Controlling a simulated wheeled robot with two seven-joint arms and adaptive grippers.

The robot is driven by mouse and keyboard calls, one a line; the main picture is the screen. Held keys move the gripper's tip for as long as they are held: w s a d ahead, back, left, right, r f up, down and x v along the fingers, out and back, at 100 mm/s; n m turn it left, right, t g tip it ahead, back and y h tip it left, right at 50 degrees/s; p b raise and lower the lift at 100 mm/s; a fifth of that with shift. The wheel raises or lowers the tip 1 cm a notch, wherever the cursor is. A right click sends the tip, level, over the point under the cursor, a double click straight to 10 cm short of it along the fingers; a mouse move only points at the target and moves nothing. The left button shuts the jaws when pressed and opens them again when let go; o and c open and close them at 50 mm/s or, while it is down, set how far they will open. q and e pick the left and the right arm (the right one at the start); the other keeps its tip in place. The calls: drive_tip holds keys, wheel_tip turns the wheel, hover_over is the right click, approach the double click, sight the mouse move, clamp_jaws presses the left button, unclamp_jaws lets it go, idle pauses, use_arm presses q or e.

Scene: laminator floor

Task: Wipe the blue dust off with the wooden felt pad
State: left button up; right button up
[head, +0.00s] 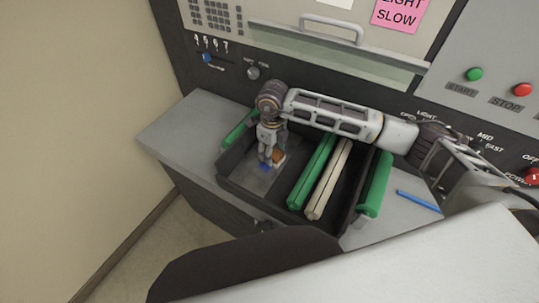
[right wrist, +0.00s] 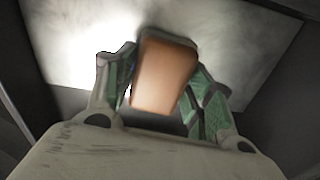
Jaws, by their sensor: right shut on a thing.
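My right gripper (head: 270,158) reaches in from the right and points down over the grey metal plate (head: 240,178) in the dark tray. It is shut on the wooden felt pad (head: 279,156). In the right wrist view the pad (right wrist: 163,75) is an orange-brown block between the two green-lined fingers. Its far end is at or close above the plate (right wrist: 235,45); contact cannot be told. A small patch of blue dust (head: 264,168) shows on the plate just below the fingertips, partly hidden by them. My left gripper is not in view.
The dark tray (head: 277,207) has green grips at its sides. A green bar (head: 311,172) and a cream bar (head: 329,180) lie to the right of the plate. A blue stick (head: 418,201) lies on the grey ledge (head: 180,128). The control panel stands behind.

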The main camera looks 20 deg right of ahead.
drive_tip(key=shift+w+d, duration=0.3)
drive_tip(key=shift+w+d, duration=0.1)
drive_tip(key=shift+d, duration=0.05)
drive_tip(key=shift+w+d+b, duration=0.85)
drive_tip(key=shift+w+d, duration=0.25)
drive_tip(key=shift+w, duration=0.05)
drive_tip(key=shift+r, duration=0.1)
drive_tip(key=shift+w+d+f+b, duration=0.2)
drive_tip(key=shift+w+d+b, duration=0.65)
drive_tip(key=shift+w+d, duration=0.3)
drive_tip(key=shift+d, duration=0.1)
drive_tip(key=shift+s, duration=0.15)
